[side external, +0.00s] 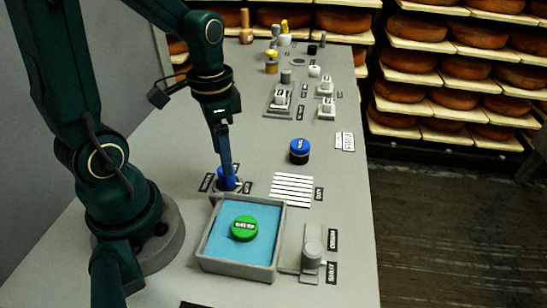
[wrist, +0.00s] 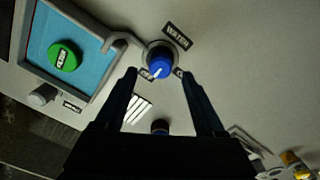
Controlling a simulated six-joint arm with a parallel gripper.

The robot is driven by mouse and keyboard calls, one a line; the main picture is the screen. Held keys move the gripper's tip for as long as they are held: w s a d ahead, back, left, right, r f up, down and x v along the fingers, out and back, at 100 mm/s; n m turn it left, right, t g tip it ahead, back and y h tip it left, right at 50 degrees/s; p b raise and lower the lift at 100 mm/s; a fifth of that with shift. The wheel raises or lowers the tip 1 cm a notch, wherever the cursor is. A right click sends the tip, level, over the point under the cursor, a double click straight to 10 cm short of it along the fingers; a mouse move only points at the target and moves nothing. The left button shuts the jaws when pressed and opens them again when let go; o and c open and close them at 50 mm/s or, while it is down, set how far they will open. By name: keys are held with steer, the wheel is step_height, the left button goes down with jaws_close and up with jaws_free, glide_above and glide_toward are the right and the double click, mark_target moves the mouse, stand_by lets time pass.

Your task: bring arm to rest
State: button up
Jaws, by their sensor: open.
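My gripper (wrist: 160,75) is open and empty in the wrist view, its two dark fingers apart on either side of a blue knob (wrist: 159,66). The knob sits on a grey round base beside a label reading WATER (wrist: 178,37). In the side external view my gripper (side external: 228,174) points down just above the blue knob (side external: 227,183), close to the back left corner of the basin. I cannot tell whether the fingers touch the knob.
A grey basin (side external: 283,232) with blue water holds a green lidded piece (side external: 244,228). A blue-topped jar (side external: 299,151) stands near a white slatted rack (side external: 291,190). A grey lever unit (side external: 312,245) is at the front right. Several small items stand farther back; shelves of cheese wheels line the wall.

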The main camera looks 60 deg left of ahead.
steer(key=shift+w+d+r, duration=0.15)
steer(key=shift+r, duration=0.1)
steer(key=s+d+r+n+t, duration=0.2)
steer(key=d+r+t, duration=0.3)
steer(key=r, duration=0.3)
steer(key=shift+s+d+r+t, duration=0.3)
steer(key=shift+s+d+r, duration=0.1)
steer(key=shift+d, duration=0.4)
